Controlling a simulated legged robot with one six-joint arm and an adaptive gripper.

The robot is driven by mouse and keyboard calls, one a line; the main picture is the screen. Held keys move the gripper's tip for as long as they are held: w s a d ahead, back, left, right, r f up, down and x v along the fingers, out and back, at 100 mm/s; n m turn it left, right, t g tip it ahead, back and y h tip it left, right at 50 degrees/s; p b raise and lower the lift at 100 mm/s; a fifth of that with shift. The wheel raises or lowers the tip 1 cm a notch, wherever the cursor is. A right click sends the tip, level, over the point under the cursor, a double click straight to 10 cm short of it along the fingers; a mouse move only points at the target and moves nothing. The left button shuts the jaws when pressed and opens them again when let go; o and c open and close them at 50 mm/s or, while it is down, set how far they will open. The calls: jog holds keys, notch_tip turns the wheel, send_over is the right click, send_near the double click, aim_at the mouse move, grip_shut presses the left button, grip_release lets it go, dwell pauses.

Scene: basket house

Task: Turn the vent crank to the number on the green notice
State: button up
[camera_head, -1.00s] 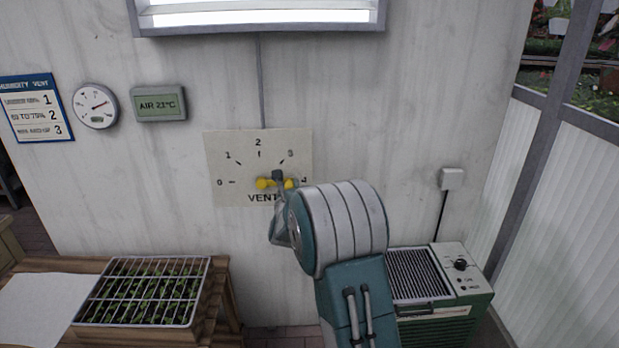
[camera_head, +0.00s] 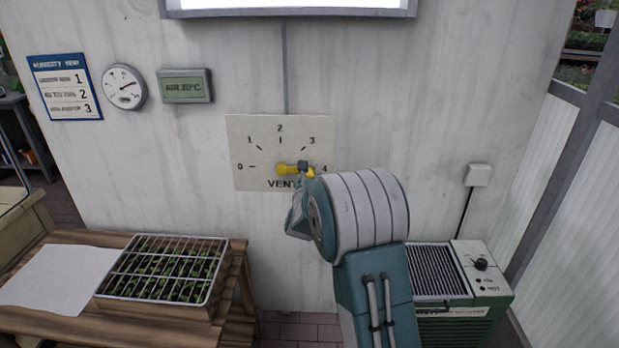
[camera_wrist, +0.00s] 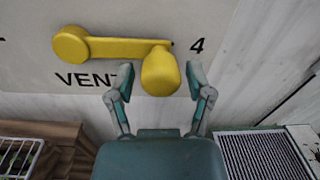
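The yellow vent crank (camera_head: 283,169) is on a cream dial plate (camera_head: 248,135) marked 0 to 4 above the word VENT. Its arm points right, towards the 4, in the wrist view (camera_wrist: 105,47), and its rounded knob (camera_wrist: 160,72) is at the right end. My gripper (camera_wrist: 159,80) is open, one finger on each side of the knob, with gaps visible between fingers and knob. In the head view my arm and gripper (camera_head: 304,170) partly cover the crank's right end and the lettering. A blue-bordered humidity vent notice (camera_head: 65,88) lists 1, 2 and 3; no green notice shows.
A round gauge (camera_head: 124,87) and a green AIR display (camera_head: 186,86) hang left of the dial. A wooden bench with a seedling tray (camera_head: 165,270) stands lower left. A green heater unit (camera_head: 463,272) stands lower right. The wall around the dial is mostly bare.

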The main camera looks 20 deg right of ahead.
jog(key=shift+r, duration=0.2)
jog(key=shift+s+a, duration=0.15)
jog(key=v, duration=1.1)
jog(key=shift+s+a, duration=0.15)
jog(key=shift+s, duration=0.1)
jog(key=shift+f, duration=0.1)
